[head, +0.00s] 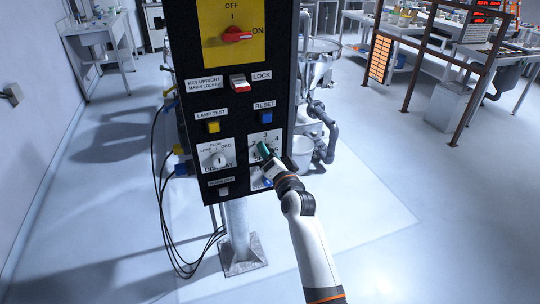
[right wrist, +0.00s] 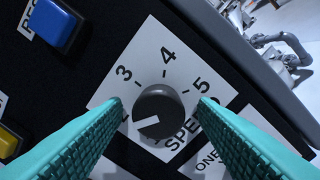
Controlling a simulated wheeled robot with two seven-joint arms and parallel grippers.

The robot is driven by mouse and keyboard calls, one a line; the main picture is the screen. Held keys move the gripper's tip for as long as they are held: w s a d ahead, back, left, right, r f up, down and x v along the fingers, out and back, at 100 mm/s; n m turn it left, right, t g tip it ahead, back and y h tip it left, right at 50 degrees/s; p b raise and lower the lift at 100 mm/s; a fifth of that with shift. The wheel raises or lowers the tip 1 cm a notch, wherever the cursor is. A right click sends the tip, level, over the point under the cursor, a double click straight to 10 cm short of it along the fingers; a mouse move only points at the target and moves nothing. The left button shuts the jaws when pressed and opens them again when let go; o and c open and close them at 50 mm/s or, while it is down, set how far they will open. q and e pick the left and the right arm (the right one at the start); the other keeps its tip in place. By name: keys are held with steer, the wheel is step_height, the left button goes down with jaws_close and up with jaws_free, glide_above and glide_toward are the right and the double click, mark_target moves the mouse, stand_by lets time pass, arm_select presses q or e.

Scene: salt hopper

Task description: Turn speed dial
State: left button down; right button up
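The speed dial (right wrist: 158,110) is a round dark grey knob on a white plate (right wrist: 150,60) marked 3, 4, 5 and SPEED. Its white pointer line aims to the lower left in the right wrist view, away from 3, 4 and 5. The lower numbers are hidden or cut by my left-hand finger. My right gripper (right wrist: 160,104) is open, its teal fingers on either side of the knob, with gaps showing; I see no clear contact. In the head view my right gripper (head: 264,151) covers most of the dial. My left gripper is not in view.
A steel hopper (head: 318,62) stands behind at right.

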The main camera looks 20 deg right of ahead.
steer(key=shift+s, duration=0.1)
steer(key=s+b, duration=0.1)
steer(key=s, duration=1)
steer(key=shift+s+d+f, duration=0.15)
steer(key=shift+s+d, duration=0.15)
steer(key=shift+s, duration=0.1)
